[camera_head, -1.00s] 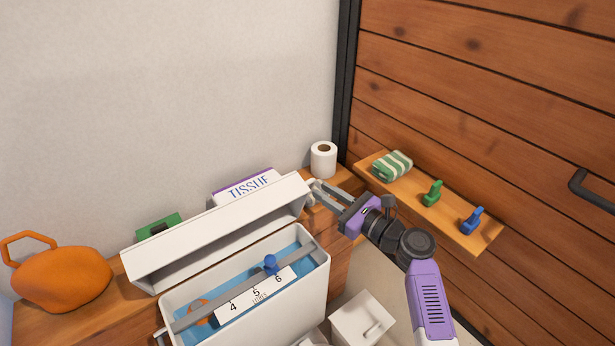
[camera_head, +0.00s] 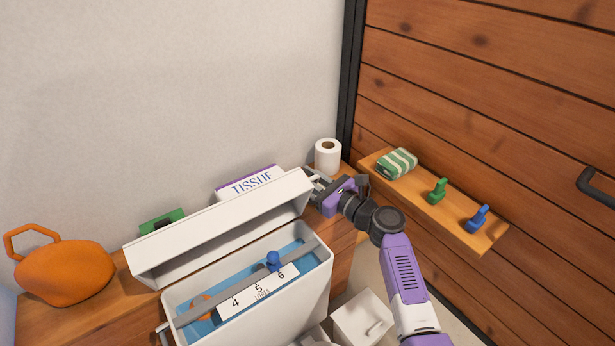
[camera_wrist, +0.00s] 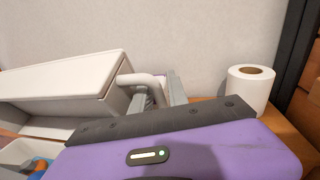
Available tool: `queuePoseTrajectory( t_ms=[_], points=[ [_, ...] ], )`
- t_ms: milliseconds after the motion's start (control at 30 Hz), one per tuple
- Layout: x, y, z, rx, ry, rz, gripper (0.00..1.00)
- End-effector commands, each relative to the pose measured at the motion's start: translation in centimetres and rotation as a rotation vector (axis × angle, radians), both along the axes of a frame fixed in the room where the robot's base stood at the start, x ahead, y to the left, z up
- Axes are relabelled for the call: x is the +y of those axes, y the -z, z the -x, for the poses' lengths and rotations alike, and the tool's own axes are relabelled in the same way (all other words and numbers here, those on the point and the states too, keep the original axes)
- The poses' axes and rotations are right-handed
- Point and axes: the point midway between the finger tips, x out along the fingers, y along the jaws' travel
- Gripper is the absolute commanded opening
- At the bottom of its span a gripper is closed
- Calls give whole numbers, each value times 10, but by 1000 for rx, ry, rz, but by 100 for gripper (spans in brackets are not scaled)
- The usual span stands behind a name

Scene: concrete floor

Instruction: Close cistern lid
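The white cistern lid (camera_head: 222,228) is tilted up along the back of the cistern (camera_head: 307,299), with its hollow underside facing front. The cistern is open; blue water, a grey bar, a blue knob (camera_head: 273,260) and a numbered strip show inside.
A wooden ledge behind holds an orange pot (camera_head: 65,270), a green item (camera_head: 162,221), a tissue box (camera_head: 250,181) and a paper roll (camera_head: 328,156).

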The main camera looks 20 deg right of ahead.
Motion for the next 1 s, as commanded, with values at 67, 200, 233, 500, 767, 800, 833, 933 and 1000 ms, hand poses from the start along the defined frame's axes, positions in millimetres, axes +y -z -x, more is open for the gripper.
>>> queuePoseTrajectory(
  t_ms=[67,200,233,500,767,800,833,933,1000],
  points=[
    [0,0,0,0,0,0,12],
    [0,0,0,0,0,0,0],
    [0,0,0,0,0,0,0],
    [0,0,0,0,0,0,0],
    [0,0,1,0,0,0,0],
    [0,0,1,0,0,0,0],
    [0,0,1,0,0,0,0],
    [0,0,1,0,0,0,0],
    [0,0,1,0,0,0,0]
  ],
)
